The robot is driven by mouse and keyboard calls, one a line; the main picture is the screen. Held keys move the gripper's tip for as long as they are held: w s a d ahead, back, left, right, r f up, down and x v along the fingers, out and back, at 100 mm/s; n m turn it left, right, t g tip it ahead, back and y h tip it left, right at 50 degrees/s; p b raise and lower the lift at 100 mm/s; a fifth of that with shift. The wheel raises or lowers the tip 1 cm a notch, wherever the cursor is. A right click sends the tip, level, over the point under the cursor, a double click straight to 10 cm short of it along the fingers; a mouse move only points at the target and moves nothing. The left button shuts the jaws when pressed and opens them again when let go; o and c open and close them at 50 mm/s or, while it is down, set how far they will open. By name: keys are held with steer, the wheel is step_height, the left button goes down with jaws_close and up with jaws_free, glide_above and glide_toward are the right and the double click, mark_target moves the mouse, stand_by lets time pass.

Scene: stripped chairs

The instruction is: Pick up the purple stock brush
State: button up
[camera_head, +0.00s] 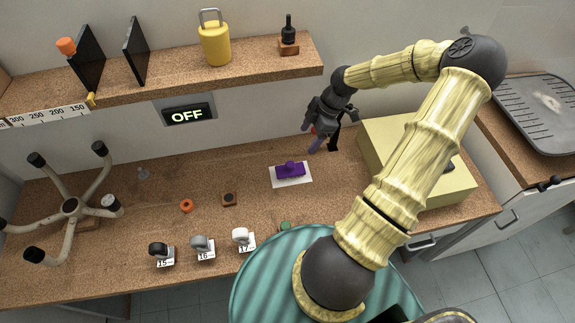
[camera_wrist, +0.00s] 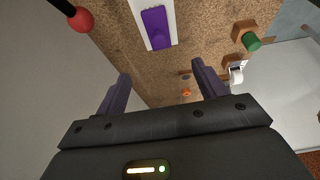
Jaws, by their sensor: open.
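The purple stock brush (camera_head: 290,170) lies on a white card (camera_head: 291,182) on the cork-topped bench, right of the middle. In the wrist view the purple brush (camera_wrist: 156,28) shows at the top on its white card (camera_wrist: 168,8), beyond my fingertips. My gripper (camera_head: 315,141) is above the back of the bench, behind and right of the brush, apart from it. In the wrist view my gripper (camera_wrist: 162,74) has its two purple-grey fingers spread, with nothing between them.
A yellow box (camera_head: 390,140) stands right of the brush. A red ball-ended piece (camera_wrist: 80,20) is near my gripper. A shelf (camera_head: 200,76) runs above the bench. Numbered holders (camera_head: 203,247) line the front edge. A chair base (camera_head: 70,208) stands at left.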

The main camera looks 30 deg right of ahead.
mark_target(291, 164)
stand_by(0.3)
steer(key=p+x, duration=0.2)
steer(key=x, duration=1)
steer(key=shift+w+a+p, duration=0.1)
steer(key=shift+p, duration=0.3)
steer(key=shift+f, duration=0.1)
steer(key=p+x, duration=0.2)
steer(key=x, duration=0.2)
steer(key=shift+f, duration=0.1)
steer(key=shift+w+f+p, duration=0.1)
steer(key=shift+f+p, duration=0.2)
steer(key=shift+f, duration=0.2)
steer(key=shift+c, duration=0.2)
steer(key=c, duration=1.1)
